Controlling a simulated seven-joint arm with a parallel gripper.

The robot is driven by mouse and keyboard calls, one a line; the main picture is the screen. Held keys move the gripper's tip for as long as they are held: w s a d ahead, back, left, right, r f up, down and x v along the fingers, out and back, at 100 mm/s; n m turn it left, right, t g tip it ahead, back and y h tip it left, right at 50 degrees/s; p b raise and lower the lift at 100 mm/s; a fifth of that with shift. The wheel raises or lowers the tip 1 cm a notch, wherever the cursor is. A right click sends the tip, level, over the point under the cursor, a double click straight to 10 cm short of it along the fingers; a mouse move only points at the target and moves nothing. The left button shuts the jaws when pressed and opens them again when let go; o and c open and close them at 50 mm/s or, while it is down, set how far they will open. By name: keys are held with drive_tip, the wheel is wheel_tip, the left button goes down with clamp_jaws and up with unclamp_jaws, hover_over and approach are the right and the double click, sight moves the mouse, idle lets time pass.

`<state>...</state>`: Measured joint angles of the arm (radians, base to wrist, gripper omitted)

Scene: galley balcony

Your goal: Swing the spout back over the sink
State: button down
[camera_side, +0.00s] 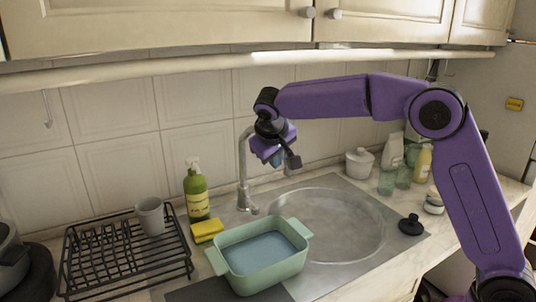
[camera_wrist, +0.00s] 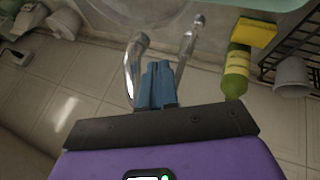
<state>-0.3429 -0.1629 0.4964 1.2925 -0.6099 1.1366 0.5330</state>
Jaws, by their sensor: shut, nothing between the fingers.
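The chrome tap (camera_side: 242,172) stands behind the steel sink (camera_side: 345,225); its upright rises from the counter and bends at the top. My gripper (camera_side: 277,159) is just right of the upright in the side view and hides the far part of the bend, including the spout's end. In the wrist view my blue fingers (camera_wrist: 157,70) are shut together and empty. The curved spout (camera_wrist: 131,72) shows left of them and a straight chrome part (camera_wrist: 190,40) shows right. I cannot tell whether the fingers touch the spout.
A green tub (camera_side: 262,258) sits at the sink's left edge. Left are a yellow sponge (camera_side: 207,230), a green soap bottle (camera_side: 196,194) and a black rack (camera_side: 125,255) with a grey cup (camera_side: 150,215). A black stopper (camera_side: 411,225) lies right; jars and bottles stand behind it.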

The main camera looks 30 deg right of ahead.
drive_tip(key=shift+w+d+f, duration=0.1)
drive_tip(key=shift+w+d, duration=0.15)
drive_tip(key=shift+d, duration=0.65)
drive_tip(key=shift+d+n, duration=0.3)
drive_tip(key=shift+d, duration=0.25)
drive_tip(key=w+d+n, duration=0.1)
drive_tip(key=w+d, duration=0.2)
drive_tip(key=d, duration=0.7)
drive_tip(key=shift+w+d+y, duration=0.3)
drive_tip(key=shift+d+y, duration=0.05)
drive_tip(key=shift+y, duration=0.05)
